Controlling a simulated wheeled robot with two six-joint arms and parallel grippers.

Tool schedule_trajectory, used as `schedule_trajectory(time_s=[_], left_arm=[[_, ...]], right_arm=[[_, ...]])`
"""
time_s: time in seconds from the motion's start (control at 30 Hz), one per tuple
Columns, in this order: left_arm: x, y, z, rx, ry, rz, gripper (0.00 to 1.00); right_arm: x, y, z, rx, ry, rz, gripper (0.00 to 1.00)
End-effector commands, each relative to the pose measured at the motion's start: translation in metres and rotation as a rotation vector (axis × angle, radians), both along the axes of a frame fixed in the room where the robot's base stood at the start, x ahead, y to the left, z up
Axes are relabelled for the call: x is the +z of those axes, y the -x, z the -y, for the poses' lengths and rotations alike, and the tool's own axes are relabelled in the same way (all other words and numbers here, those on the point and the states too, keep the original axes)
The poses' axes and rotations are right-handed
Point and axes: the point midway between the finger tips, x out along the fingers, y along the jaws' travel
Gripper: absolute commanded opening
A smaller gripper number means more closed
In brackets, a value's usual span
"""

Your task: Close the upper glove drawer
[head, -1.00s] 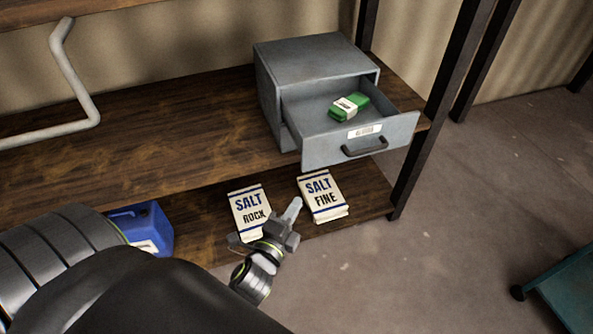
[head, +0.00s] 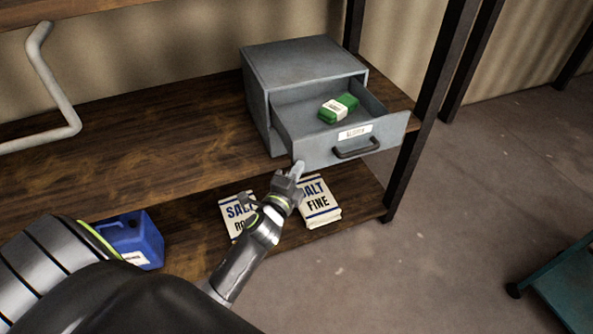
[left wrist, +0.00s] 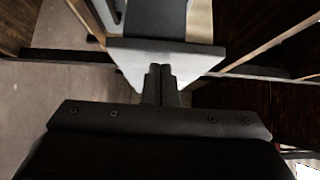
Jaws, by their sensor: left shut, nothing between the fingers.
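A grey metal drawer cabinet (head: 262,112) stands on the wooden shelf. Its drawer (head: 392,135) is pulled well out, with a white label and a dark handle (head: 356,147) on the front. A green pack with a white band (head: 338,107) lies inside. My left gripper (head: 296,172) is shut and empty, its tip at the lower left corner of the drawer front. In the left wrist view the fingers (left wrist: 161,82) point at the pale drawer front (left wrist: 190,60). I cannot tell whether they touch it. My right gripper is not in view.
Two salt packets, rock (head: 233,213) and fine (head: 319,207), lie on the lower shelf below the drawer. A blue canister (head: 141,238) stands left of them. A dark shelf post (head: 408,175) rises right of the cabinet. The floor at right is mostly clear.

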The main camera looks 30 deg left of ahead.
Motion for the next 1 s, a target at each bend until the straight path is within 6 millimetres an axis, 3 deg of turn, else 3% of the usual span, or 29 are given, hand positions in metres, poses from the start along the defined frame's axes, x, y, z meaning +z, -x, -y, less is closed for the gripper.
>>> schedule_trajectory(time_s=[0.57, 0.77, 1.0], left_arm=[[0.000, -0.006, -0.007, 0.000, -0.002, 0.001, 0.00], [-0.001, -0.023, -0.030, 0.000, -0.006, 0.001, 0.00], [-0.001, -0.055, -0.071, 0.001, -0.005, 0.001, 0.00]], right_arm=[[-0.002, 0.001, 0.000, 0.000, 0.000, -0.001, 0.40], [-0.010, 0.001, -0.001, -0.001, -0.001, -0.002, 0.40], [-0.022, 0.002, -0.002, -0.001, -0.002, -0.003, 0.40]])
